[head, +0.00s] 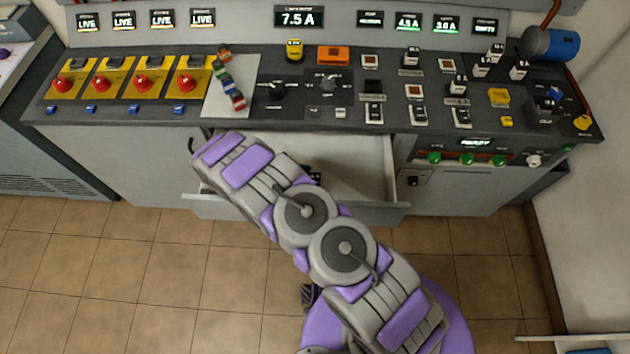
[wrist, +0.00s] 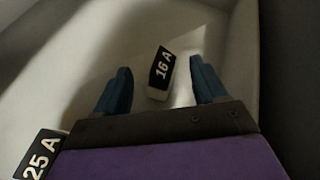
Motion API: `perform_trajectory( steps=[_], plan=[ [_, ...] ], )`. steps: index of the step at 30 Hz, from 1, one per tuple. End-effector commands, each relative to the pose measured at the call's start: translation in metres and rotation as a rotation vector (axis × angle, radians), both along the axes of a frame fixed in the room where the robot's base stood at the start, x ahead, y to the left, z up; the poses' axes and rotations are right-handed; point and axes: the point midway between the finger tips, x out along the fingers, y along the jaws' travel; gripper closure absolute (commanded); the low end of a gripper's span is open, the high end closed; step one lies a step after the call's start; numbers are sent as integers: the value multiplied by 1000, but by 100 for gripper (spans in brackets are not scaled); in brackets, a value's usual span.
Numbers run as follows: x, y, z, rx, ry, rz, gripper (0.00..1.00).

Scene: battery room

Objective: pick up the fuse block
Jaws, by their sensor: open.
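A black and white fuse block marked 16 A (wrist: 160,72) lies on the pale floor of a drawer in the wrist view. A second fuse block marked 25 A (wrist: 40,155) is at the lower left, partly cut off by the frame and my gripper body. My gripper (wrist: 161,80) is open, its two blue fingers apart. In the picture the 16 A block lies between the fingers, touching neither; its height relative to the fingertips is unclear. In the head view my arm hides the gripper, and a small dark item (head: 313,174) shows in the drawer.
The open drawer (head: 365,165) juts out under the console, its walls close around my gripper. Above it the console top (head: 330,115) carries red-knobbed yellow switches (head: 135,83), a row of coloured blocks (head: 228,80) and several black-and-white blocks (head: 411,57). A display reads 7.5 A (head: 299,18).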

Motion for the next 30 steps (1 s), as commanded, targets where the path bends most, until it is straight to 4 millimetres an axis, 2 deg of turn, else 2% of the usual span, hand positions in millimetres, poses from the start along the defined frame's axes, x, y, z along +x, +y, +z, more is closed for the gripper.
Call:
perform_trajectory(
  steps=[6,14,30],
  plan=[
    [6,-24,-12,0,-1,-1,29],
    [7,-29,-12,7,-1,-1,29],
    [7,-26,-13,2,0,0,79]
  ],
)
